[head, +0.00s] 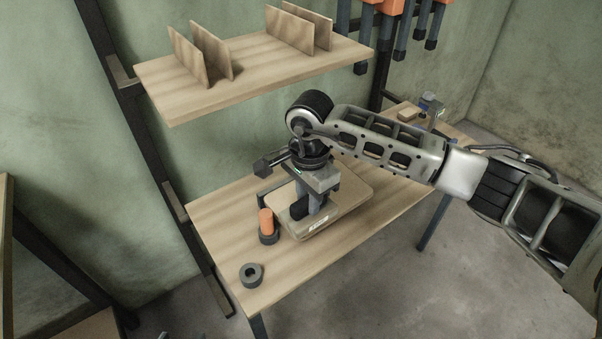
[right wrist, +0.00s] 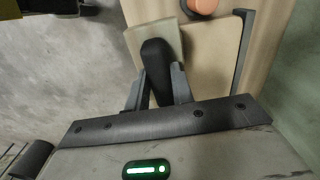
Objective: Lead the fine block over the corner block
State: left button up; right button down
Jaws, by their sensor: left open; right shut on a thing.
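My right gripper (head: 318,200) points down over the work table and is shut on a black rounded block (right wrist: 157,65), likely the fine block. The black block also shows below the fingers in the head view (head: 299,213). It lies over a pale piece (right wrist: 136,42), which may be the corner block; I cannot tell if they touch. Under the gripper is a tan board with rounded corners (head: 348,200), with a small white label near its front. My left gripper is not in view.
An orange cylinder (head: 266,219) stands in a dark base left of the board. A dark ring (head: 251,269) lies at the table's front left. A shelf (head: 255,65) with upright thin boards hangs above. A small wooden block (head: 408,113) sits at the table's far right.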

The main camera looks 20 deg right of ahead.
jog(key=shift+w+r, duration=0.15)
jog(key=shift+w, duration=0.1)
pick_arm(q)
jog(key=shift+f, duration=0.15)
pick_arm(e)
jog(key=shift+s, duration=0.1)
jog(key=shift+a+b, duration=0.15)
jog(key=shift+b, duration=0.3)
jog(key=shift+f, duration=0.45)
jog(key=shift+f+b, duration=0.95)
jog(key=shift+b, duration=0.15)
pick_arm(q)
jog(key=shift+d+f, duration=0.3)
jog(key=shift+f, duration=0.1)
jog(key=shift+f, duration=0.15)
